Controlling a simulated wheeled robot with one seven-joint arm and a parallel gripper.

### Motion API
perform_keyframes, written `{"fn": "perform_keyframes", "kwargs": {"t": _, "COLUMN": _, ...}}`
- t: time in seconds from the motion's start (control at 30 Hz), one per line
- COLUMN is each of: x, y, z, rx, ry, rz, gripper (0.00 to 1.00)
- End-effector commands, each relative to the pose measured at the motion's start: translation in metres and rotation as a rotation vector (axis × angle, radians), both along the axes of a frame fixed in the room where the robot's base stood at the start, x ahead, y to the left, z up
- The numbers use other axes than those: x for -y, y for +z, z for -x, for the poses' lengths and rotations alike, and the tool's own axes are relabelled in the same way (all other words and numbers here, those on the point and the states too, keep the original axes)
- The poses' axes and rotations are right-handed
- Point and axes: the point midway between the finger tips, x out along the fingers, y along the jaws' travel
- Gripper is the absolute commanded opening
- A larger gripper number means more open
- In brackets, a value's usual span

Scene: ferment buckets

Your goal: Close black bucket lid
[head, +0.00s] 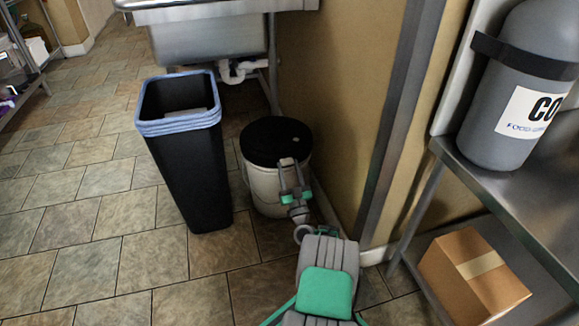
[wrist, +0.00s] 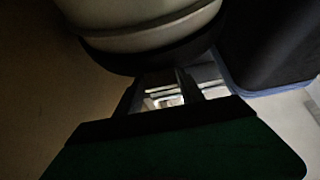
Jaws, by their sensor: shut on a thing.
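A white bucket (head: 262,188) stands on the floor by the wall, with a black lid (head: 268,138) lying over its top. The lid looks about level; I cannot tell whether it is fully seated. My gripper (head: 291,168) is at the lid's near right edge, shut on that edge. In the wrist view, the white bucket (wrist: 140,22) is at the top and the dark lid edge (wrist: 150,58) lies just beyond my fingers (wrist: 178,85). The fingertips are dark there and partly hidden at the lid.
A tall black bin (head: 187,175) with a blue liner stands close to the left of the bucket. A metal sink (head: 207,42) is behind. At the right, a metal table (head: 530,185) holds a grey cylinder (head: 520,85), with a cardboard box (head: 474,275) below.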

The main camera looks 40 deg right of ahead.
Motion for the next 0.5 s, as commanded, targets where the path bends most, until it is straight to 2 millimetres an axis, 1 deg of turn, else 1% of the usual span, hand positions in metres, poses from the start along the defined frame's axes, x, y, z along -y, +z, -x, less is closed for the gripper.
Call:
{"fn": "perform_keyframes", "kwargs": {"t": 0.03, "x": -0.002, "y": -0.008, "z": -0.001, "rx": -0.004, "ry": 0.001, "rz": 0.001, "gripper": 0.0}}
{"fn": "perform_keyframes", "kwargs": {"t": 0.1, "x": -0.001, "y": -0.011, "z": -0.001, "rx": 0.0, "ry": -0.001, "rz": 0.004, "gripper": 0.0}}
{"fn": "perform_keyframes", "kwargs": {"t": 0.5, "x": -0.001, "y": -0.024, "z": 0.002, "rx": 0.001, "ry": -0.004, "rz": -0.001, "gripper": 0.0}}
